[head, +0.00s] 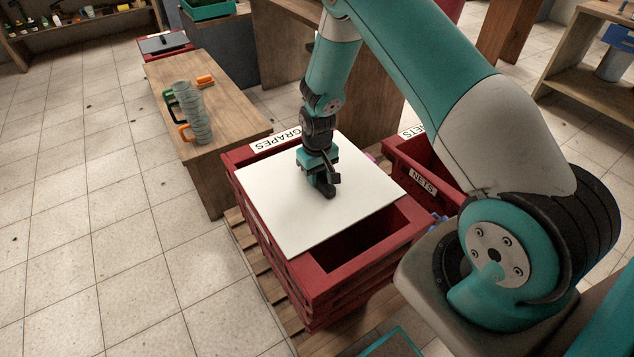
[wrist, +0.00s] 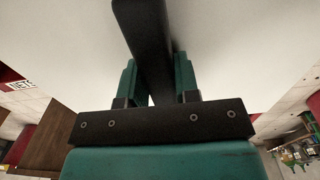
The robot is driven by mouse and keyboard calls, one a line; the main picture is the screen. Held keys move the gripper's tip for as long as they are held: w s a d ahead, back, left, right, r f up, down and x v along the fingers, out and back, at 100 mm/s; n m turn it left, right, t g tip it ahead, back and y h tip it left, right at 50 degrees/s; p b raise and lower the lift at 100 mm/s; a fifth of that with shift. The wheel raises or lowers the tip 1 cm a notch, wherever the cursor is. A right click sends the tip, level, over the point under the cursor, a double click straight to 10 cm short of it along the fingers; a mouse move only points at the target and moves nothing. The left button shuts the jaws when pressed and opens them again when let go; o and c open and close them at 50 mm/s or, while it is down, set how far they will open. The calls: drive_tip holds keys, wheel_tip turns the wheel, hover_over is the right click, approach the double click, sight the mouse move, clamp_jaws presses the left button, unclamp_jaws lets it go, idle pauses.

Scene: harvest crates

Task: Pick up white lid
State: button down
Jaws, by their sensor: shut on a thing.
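The white lid (head: 300,205) is a flat square panel over the red crate (head: 345,285) labelled GRAPES. It covers most of the crate's top, and the near right part of the crate is uncovered and dark inside. My gripper (head: 327,190) points down at the lid's middle and is shut on a dark handle bar there. In the wrist view the black handle (wrist: 150,45) runs between the two teal fingers, and the white lid (wrist: 230,50) fills the upper background. I cannot tell whether the lid touches the crate rim.
A red crate labelled NETS (head: 423,183) stands close on the right. The grape crate rests on a wooden pallet (head: 262,270).

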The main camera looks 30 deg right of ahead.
wheel_tip(320, 180, up, 20)
idle(0.6)
